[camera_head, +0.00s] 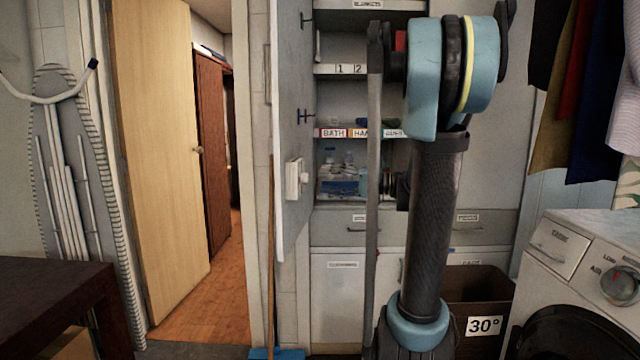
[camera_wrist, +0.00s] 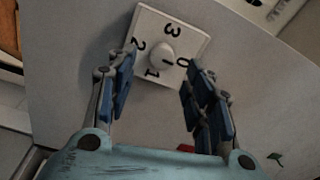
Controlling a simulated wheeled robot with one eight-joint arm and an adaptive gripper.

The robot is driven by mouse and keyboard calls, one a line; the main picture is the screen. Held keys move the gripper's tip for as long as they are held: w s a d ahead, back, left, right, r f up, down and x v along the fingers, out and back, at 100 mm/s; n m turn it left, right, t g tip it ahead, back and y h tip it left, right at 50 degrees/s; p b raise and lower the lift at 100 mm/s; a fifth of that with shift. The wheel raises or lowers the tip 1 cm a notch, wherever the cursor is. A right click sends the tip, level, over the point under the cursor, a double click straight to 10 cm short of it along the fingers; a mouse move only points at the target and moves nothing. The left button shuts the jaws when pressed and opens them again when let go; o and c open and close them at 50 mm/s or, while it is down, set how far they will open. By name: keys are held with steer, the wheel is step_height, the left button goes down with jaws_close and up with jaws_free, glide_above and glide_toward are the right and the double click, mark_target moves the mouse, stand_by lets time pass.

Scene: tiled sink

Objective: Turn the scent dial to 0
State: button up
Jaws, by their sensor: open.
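The scent dial (camera_wrist: 162,57) is a round white knob on a square white plate (camera_wrist: 183,27), marked 0, 1, 2 and 3. In the wrist view the plate sits tilted, with 3 at the top, 2 at left, 1 below and 0 at right. A short dark mark shows on the knob; I cannot tell which number it points to. My gripper (camera_wrist: 158,60) is open, its blue-padded fingers on either side of the knob, with gaps visible. In the head view a white fixture (camera_head: 298,178) on the open door appears to be this dial.
The pale cabinet door (camera_head: 290,80) stands open beside shelves of small items (camera_head: 345,180). A broom (camera_head: 270,260) stands just left of the door. A brown bin (camera_head: 485,290) marked 30° and a washing machine (camera_head: 575,250) are at right.

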steer(key=s+d, duration=0.1)
steer(key=d, duration=0.6)
steer(key=shift+s+d+f, duration=0.15)
steer(key=shift+s, duration=0.05)
